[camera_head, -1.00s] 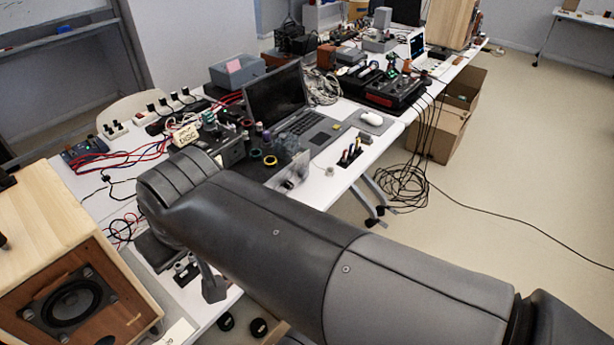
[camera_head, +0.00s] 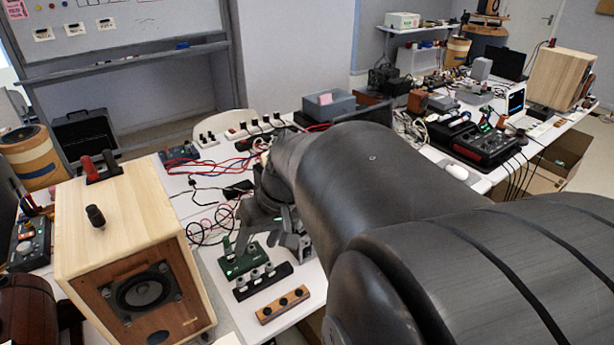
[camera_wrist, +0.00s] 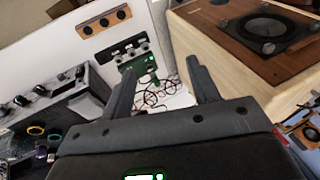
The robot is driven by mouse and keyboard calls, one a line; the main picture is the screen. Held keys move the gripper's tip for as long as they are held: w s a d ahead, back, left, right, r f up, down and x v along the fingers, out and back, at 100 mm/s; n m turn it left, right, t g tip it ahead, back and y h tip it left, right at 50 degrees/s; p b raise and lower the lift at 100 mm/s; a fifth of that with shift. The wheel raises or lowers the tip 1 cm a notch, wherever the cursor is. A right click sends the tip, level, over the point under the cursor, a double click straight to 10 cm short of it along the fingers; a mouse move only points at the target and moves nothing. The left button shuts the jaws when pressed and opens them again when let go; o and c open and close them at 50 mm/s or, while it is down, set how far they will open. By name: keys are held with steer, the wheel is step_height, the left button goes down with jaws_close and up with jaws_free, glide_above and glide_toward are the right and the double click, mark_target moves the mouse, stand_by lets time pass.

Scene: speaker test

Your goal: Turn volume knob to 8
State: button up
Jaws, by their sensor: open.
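My gripper (camera_head: 270,245) is open and empty above the white table, and its two fingers also show in the wrist view (camera_wrist: 163,64). A green box with knobs (camera_head: 240,262) stands just below and beside the fingers; it shows between them in the wrist view (camera_wrist: 137,70). A black strip with several knobs (camera_head: 263,281) lies nearer the table's front, also in the wrist view (camera_wrist: 124,50). A wooden strip with three black knobs (camera_head: 283,305) lies nearest the edge, also in the wrist view (camera_wrist: 104,21). I cannot tell which knob is the volume knob; no markings are readable.
A wooden speaker (camera_head: 130,255) stands close left of the strips. Red and black cables (camera_head: 205,232) lie behind the green box. A grey device with knobs (camera_wrist: 70,105) sits left in the wrist view. My arm hides much of the table's middle.

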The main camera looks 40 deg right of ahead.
steer(key=w+d+f+m+t+y, duration=0.1)
steer(key=w+d+f+t+y, duration=0.4)
steer(key=d, duration=0.6)
steer(key=w+d+f+m+t, duration=0.1)
steer(key=w+d+f+m, duration=0.15)
steer(key=d+f, duration=0.6)
steer(key=s+d+f+m+t+h, duration=0.2)
steer(key=s+d+f+t+h, duration=0.15)
steer(key=d, duration=0.55)
steer(key=s+d+f+m+t+h, duration=0.1)
steer(key=s+d+f+t+h, duration=0.25)
steer(key=d, duration=0.55)
steer(key=s+d+f+m+t+h, duration=0.2)
steer(key=s+d+f, duration=0.3)
steer(key=d, duration=0.5)
steer(key=w, duration=0.7)
steer(key=w+f, duration=0.1)
steer(key=w, duration=0.3)
steer(key=shift+a+f, duration=0.1)
steer(key=shift+a, duration=0.15)
steer(key=shift+c, duration=0.5)
steer(key=c, duration=0.9)
steer(key=shift+o, duration=0.2)
